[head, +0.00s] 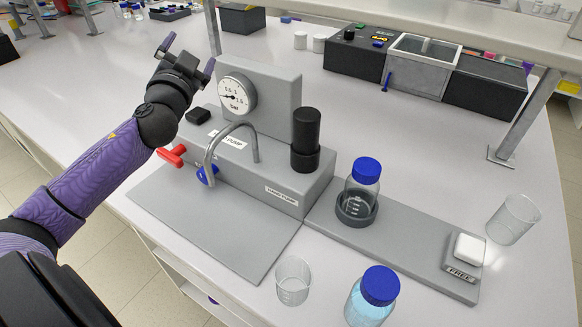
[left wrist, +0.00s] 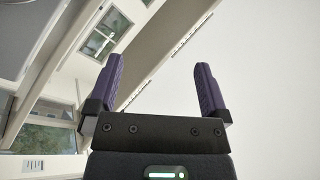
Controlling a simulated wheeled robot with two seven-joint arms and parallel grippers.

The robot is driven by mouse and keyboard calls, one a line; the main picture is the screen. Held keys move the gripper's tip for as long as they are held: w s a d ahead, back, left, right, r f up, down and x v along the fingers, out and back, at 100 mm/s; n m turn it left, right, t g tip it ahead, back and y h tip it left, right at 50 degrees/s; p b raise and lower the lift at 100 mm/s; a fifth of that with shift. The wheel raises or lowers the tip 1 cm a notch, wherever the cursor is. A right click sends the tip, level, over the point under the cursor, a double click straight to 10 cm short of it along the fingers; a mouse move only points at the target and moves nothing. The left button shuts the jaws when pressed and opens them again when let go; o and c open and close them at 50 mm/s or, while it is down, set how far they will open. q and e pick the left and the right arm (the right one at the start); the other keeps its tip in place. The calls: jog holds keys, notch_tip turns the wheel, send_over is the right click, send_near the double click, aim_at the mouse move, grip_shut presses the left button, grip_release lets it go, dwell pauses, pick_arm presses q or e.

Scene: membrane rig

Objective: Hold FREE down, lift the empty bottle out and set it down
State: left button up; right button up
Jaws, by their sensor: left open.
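A clear bottle with a blue cap (head: 366,171) stands upright in a dark round holder (head: 356,211) on a grey base plate (head: 405,233). It looks empty. A white button (head: 469,249) with a FREE label (head: 460,274) sits at the right end of that plate. My left gripper (head: 190,55) is raised at the upper left, behind the pump rig's left end, far from bottle and button. Its fingers are apart with nothing between them, as the left wrist view also shows (left wrist: 163,85). My right gripper does not show.
The grey pump rig (head: 235,165) with gauge (head: 237,93), bent pipe, red lever (head: 171,155) and black cylinder (head: 305,140) stands left of the bottle. A blue-liquid bottle (head: 372,298) and beakers (head: 292,281) (head: 513,219) stand nearby. Bare table lies behind the plate.

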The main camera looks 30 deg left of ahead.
pick_arm(q)
jog(key=w+d+r+m+t+h, duration=0.2)
jog(key=d+r+m+t+h, duration=0.35)
jog(key=d+h, duration=0.85)
jog(key=n+g+y, duration=0.2)
jog(key=n+g, duration=0.7)
jog(key=n, duration=2.7)
send_near(356, 171)
jog(key=w+a, duration=0.1)
jog(key=a, duration=0.1)
jog(key=w+a, duration=0.3)
jog(key=a, duration=0.1)
jog(key=shift+w+a+f, duration=0.1)
jog(key=shift+w+f, duration=0.1)
jog(key=shift+w, duration=0.1)
jog(key=w+d+f+g+h, duration=0.1)
jog(key=w+d, duration=0.1)
jog(key=d, duration=0.1)
jog(key=w+d+f+n+g+h, duration=0.1)
jog(key=w+d+h, duration=0.1)
jog(key=d, duration=0.1)
jog(key=w+d+f+g+h, duration=0.1)
jog(key=w+d, duration=0.1)
jog(key=d, duration=0.1)
jog(key=shift+w+d+f+n+g+h, duration=0.1)
jog(key=shift+w+d+n+g+h, duration=0.05)
jog(key=shift+w+n+g+h, duration=0.2)
